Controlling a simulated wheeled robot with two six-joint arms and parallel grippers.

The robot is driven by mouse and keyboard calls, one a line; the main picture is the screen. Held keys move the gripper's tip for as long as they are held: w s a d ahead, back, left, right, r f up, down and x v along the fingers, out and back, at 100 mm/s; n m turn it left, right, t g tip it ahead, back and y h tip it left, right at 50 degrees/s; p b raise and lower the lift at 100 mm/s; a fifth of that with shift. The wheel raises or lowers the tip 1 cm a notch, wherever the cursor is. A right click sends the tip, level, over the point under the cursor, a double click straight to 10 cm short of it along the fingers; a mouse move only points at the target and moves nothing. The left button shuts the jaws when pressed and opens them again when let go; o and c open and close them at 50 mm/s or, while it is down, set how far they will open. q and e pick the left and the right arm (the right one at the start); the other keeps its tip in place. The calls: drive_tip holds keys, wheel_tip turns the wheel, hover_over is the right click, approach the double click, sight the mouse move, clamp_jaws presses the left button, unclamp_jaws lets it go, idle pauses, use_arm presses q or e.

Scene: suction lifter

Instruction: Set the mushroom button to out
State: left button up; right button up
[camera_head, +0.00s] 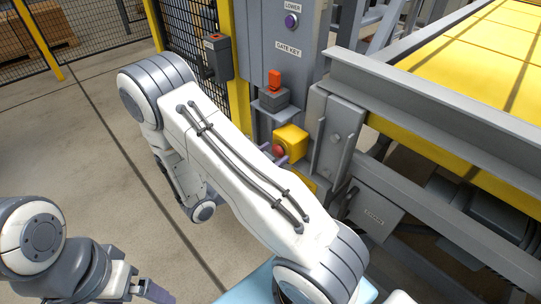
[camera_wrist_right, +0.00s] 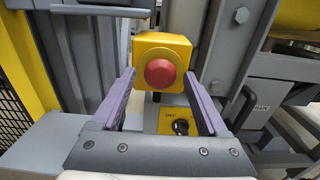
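The red mushroom button (camera_head: 279,150) sits on the front of a yellow box (camera_head: 292,138) on the grey machine post. In the right wrist view the button (camera_wrist_right: 160,73) faces me, with its yellow box (camera_wrist_right: 149,45) behind it. My right gripper (camera_wrist_right: 159,77) is open and empty, its purple fingers on either side of the button; I cannot tell whether they touch it. In the head view my right arm partly hides this gripper (camera_head: 274,156). My left gripper (camera_head: 157,293) is at the bottom left, away from the machine, only partly seen.
A black rotary switch (camera_wrist_right: 180,127) on a yellow plate is below the button. A red gate key (camera_head: 274,81) sits above the button box, under a purple lower button (camera_head: 291,21). A grey steel frame (camera_head: 440,105) stands close on the right. Open floor (camera_head: 95,130) lies left.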

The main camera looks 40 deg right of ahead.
clamp_jaws()
idle(1.2)
